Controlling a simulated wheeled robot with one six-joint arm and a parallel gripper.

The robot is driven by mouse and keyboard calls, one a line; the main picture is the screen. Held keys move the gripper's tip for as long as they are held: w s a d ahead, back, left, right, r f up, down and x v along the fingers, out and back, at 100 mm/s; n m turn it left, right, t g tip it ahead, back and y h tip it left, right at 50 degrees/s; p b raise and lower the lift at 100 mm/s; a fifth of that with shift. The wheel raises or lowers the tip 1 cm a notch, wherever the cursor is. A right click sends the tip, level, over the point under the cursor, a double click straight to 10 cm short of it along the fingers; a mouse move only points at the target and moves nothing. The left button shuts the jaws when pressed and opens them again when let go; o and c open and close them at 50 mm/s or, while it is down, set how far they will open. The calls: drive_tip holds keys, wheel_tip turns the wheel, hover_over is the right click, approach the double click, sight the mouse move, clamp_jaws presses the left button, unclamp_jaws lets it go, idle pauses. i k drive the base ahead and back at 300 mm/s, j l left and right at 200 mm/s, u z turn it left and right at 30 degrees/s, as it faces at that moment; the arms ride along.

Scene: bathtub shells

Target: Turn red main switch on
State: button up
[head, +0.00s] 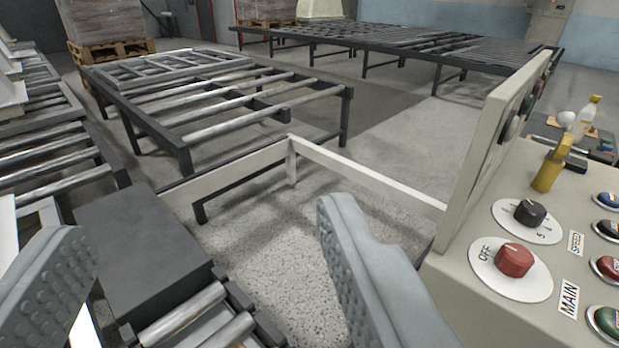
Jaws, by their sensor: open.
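The red main switch (515,259) is a round knob on a white dial plate marked OFF, beside a MAIN label, on a cream control panel (450,285) at the right. Its light pointer line faces the upper left, near the OFF word. My gripper (205,265) is open and empty, with one grey ribbed finger at the lower left and the other at the lower middle. The right finger is left of the panel and apart from the switch.
A black SPEED knob (530,212) sits just above the switch. An upright panel plate (490,150) rises at the left side. Roller conveyors (215,100) fill the background.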

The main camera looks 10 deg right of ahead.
sight(513, 260)
drive_tip(key=z, duration=1.05)
